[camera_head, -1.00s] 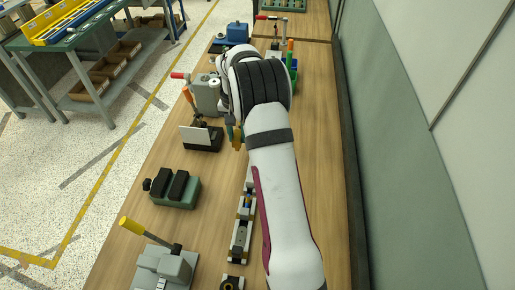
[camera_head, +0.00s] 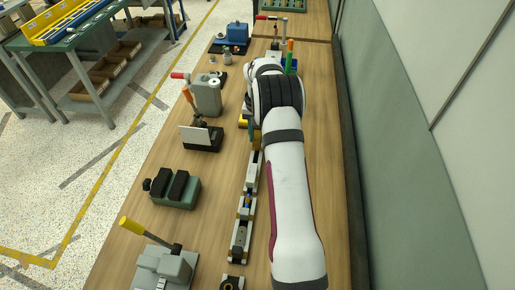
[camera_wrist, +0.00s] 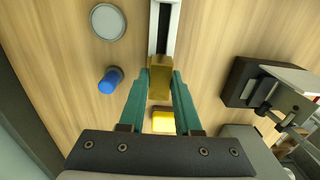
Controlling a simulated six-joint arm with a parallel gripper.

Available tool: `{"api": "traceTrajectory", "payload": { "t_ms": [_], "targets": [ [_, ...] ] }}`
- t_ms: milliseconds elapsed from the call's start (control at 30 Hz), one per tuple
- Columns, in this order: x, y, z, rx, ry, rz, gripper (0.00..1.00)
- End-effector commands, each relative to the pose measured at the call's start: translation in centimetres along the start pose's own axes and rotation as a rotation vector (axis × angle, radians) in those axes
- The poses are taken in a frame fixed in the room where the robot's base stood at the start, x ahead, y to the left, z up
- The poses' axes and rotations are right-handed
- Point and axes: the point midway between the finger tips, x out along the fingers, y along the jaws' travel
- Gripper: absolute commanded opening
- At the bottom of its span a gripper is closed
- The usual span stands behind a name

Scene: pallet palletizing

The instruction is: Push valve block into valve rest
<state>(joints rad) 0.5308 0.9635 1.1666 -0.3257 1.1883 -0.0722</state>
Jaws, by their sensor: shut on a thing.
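The brass-coloured block, which I take as the valve block (camera_wrist: 160,78), is between the teal fingertips of my gripper (camera_wrist: 160,88) in the wrist view. My gripper is shut on it. A pale rail with a dark channel, apparently the valve rest (camera_wrist: 176,28), lies directly in line with the block; the block's front is at the channel's end, and I cannot tell how far it is inside. In the head view the rail (camera_head: 252,177) runs towards me from my gripper (camera_head: 254,137). My arm partly hides the gripper there.
A yellow block (camera_wrist: 163,122) lies behind the fingers. A blue peg (camera_wrist: 108,81) and a grey disc (camera_wrist: 108,21) are left of the rail in the wrist view. A black fixture with a white plate (camera_head: 196,136) stands left in the head view. Bare wood lies between.

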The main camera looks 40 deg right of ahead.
Motion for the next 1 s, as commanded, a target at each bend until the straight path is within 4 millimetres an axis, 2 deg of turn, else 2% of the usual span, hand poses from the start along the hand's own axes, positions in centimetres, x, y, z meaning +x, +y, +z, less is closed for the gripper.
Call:
{"api": "traceTrajectory", "payload": {
  "t_ms": [1000],
  "targets": [
    [2.0, 0.0, 0.0, 0.001, -0.001, 0.0, 0.0]
  ]
}}
